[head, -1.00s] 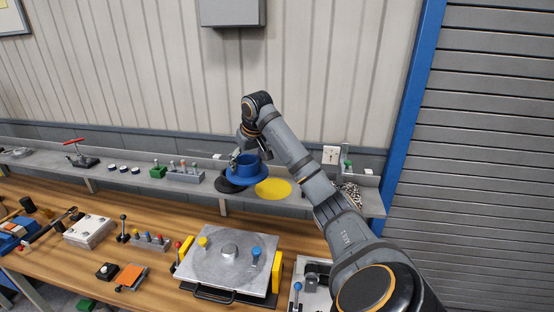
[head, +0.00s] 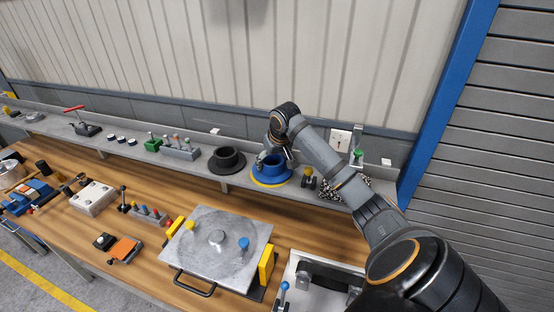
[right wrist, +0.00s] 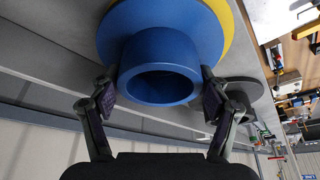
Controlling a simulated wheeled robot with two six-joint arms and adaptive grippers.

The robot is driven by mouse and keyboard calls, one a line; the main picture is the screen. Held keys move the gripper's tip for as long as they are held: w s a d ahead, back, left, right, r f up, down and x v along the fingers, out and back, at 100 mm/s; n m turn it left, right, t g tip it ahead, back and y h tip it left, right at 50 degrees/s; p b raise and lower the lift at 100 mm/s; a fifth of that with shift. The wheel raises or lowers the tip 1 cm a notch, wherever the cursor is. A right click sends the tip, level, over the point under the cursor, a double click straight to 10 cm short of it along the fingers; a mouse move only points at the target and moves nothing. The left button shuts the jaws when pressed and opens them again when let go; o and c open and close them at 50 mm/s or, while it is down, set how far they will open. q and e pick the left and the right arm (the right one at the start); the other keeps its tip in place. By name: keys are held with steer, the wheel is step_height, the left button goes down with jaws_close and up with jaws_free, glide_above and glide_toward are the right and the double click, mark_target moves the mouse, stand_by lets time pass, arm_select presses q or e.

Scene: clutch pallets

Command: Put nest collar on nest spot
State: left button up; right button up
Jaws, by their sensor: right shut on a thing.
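The nest collar, a blue ring with a wide flange (head: 271,172), is on the back shelf side in the head view. My right gripper (head: 272,157) is shut on its upper neck. In the right wrist view both fingers grip the neck of the blue collar (right wrist: 160,68) from opposite sides. The nest spot, a flat yellow disc (head: 268,185), lies under the collar, and a yellow rim (right wrist: 227,20) shows past the flange. I cannot tell if the flange touches the disc. My left gripper is out of view.
A black flanged collar (head: 227,162) stands on the shelf left of the blue one. A small dark and brass piece (head: 309,180) and a chain (head: 330,190) lie to the right. A metal plate (head: 215,250) with knobs sits on the bench in front.

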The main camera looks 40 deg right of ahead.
steer(key=shift+d+f, duration=0.1)
steer(key=shift+d, duration=0.1)
steer(key=shift+c, duration=0.8)
steer(key=o, duration=1.3)
steer(key=shift+s+a, duration=0.1)
steer(key=shift+a, duration=0.2)
steer(key=o, duration=0.4)
steer(key=shift+a+r, duration=0.35)
steer(key=shift+a, duration=0.25)
steer(key=shift+c, duration=0.2)
steer(key=shift+d, duration=0.15)
steer(key=shift+d+f, duration=0.15)
steer(key=shift+d, duration=0.1)
steer(key=b+v, duration=0.2)
steer(key=v, duration=0.2)
steer(key=shift+b, duration=0.35)
arm_select(q)
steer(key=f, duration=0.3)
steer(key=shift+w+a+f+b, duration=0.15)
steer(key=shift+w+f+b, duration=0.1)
steer(key=shift+b, duration=0.1)
arm_select(e)
steer(key=v, duration=0.8)
steer(key=shift+a, duration=0.25)
